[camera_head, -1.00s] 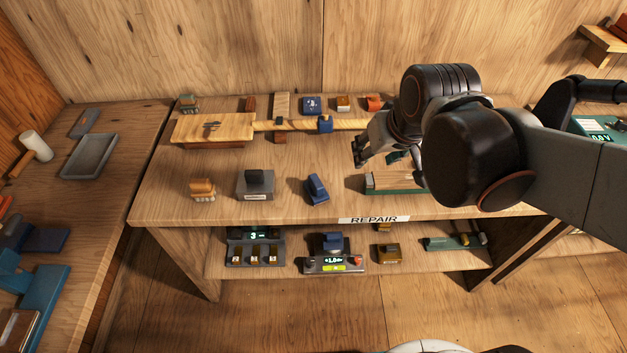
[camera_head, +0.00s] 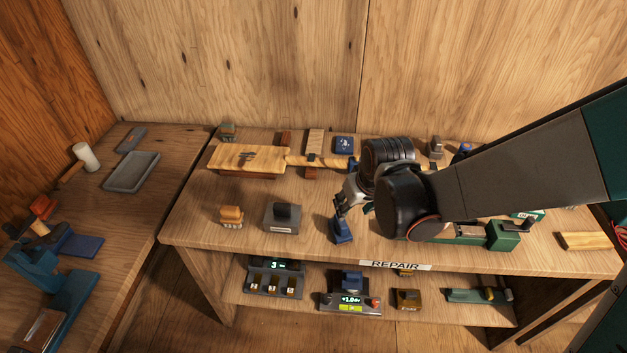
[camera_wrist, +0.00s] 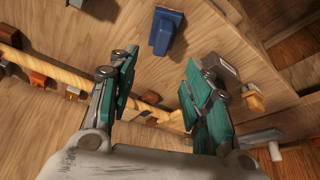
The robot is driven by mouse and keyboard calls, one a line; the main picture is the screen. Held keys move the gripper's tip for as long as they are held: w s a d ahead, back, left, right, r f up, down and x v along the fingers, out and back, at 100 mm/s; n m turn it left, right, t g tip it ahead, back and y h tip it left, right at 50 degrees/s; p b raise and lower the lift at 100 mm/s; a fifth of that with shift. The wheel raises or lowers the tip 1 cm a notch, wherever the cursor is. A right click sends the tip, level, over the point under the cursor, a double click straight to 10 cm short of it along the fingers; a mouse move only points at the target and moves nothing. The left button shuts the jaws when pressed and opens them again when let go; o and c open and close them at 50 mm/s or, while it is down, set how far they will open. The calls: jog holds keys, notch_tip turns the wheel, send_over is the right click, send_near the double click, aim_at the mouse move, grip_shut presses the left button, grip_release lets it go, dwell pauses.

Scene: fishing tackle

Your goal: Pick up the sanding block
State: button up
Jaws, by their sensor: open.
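No block is clearly marked as the sanding block. The likeliest are a blue block with a raised grip (camera_head: 341,231) and a grey block with a black knob (camera_head: 282,218), both on the bench top near its front edge. The blue block also shows at the top of the wrist view (camera_wrist: 167,32), beyond my fingertips; the grey block (camera_wrist: 221,69) is partly behind the right finger. My gripper (camera_head: 345,203) is open and empty, close above and behind the blue block in the head view. In the wrist view, bare bench top shows between its fingers (camera_wrist: 158,72).
A clamped wooden paddle (camera_head: 240,158) lies behind. Green tool (camera_head: 503,236) is to the right. A lower shelf (camera_head: 335,318) holds several devices. A side bench (camera_head: 120,202) stands left.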

aim_at(345, 225)
jog(key=b+x, duration=0.5)
jog(key=x, duration=0.3)
jog(key=shift+b+x, duration=1.7)
jog(key=shift+x, duration=1)
jog(key=shift+s+a, duration=0.1)
jog(key=shift+a, duration=0.05)
jog(key=shift+r, duration=0.1)
jog(key=shift+c, duration=0.6)
grip_shut()
